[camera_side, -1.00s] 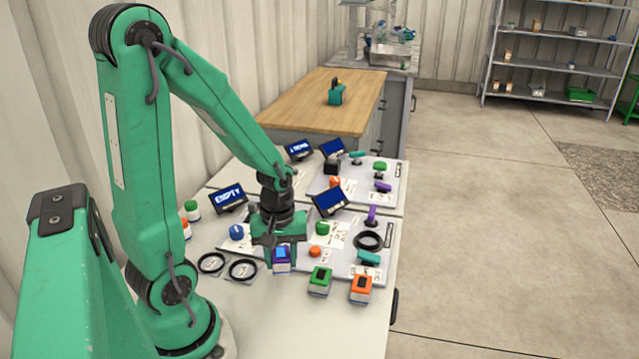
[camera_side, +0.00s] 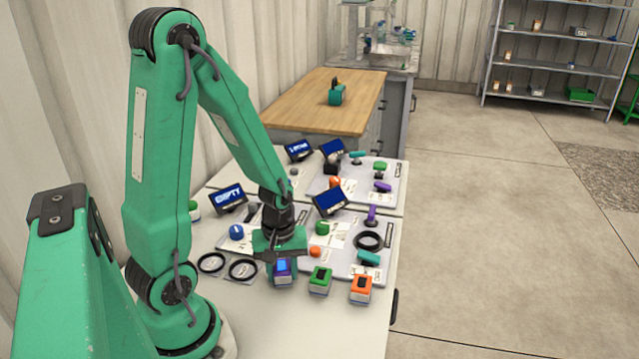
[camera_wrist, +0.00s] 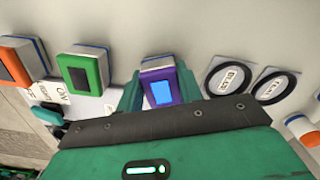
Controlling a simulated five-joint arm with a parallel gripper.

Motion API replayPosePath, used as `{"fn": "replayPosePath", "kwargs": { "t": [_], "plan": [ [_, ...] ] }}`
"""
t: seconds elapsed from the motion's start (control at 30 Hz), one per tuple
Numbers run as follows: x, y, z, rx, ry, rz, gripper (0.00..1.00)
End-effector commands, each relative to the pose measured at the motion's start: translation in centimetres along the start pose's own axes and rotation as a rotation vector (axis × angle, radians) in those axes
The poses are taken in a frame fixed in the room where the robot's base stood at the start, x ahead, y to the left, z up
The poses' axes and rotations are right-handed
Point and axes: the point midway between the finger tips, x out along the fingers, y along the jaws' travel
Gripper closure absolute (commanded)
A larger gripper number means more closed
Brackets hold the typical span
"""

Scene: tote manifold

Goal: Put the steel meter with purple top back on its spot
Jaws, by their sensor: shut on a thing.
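The steel meter with purple top (camera_side: 282,271) has a lit blue screen and stands at the near edge of the board, left of the green meter. My gripper (camera_side: 281,256) is shut on it from above. In the wrist view the purple meter (camera_wrist: 162,85) sits between the two green fingers of my gripper (camera_wrist: 160,88). Its underside is hidden, so I cannot tell whether it touches the table.
A green-topped meter (camera_side: 320,281) and an orange-topped meter (camera_side: 361,289) stand to the right. Two black rings (camera_side: 243,269) lie to the left. Boards with knobs and valve handles (camera_side: 371,214) and small screens (camera_side: 330,201) lie behind.

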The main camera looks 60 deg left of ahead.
Motion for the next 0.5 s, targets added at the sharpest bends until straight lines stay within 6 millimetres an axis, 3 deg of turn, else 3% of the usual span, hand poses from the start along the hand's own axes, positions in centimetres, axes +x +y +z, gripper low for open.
{"fn": "replayPosePath", "kwargs": {
  "t": [0.3,0.33,0.4,0.5],
  "plan": [
    [0.32,0.00,0.00,0.000,-0.002,-0.002,0.93],
    [0.29,0.00,0.00,0.000,-0.001,-0.001,0.58],
    [0.27,0.01,-0.01,0.000,-0.001,-0.001,0.44],
    [0.26,0.01,-0.01,0.000,-0.001,-0.001,0.42]
  ]
}}
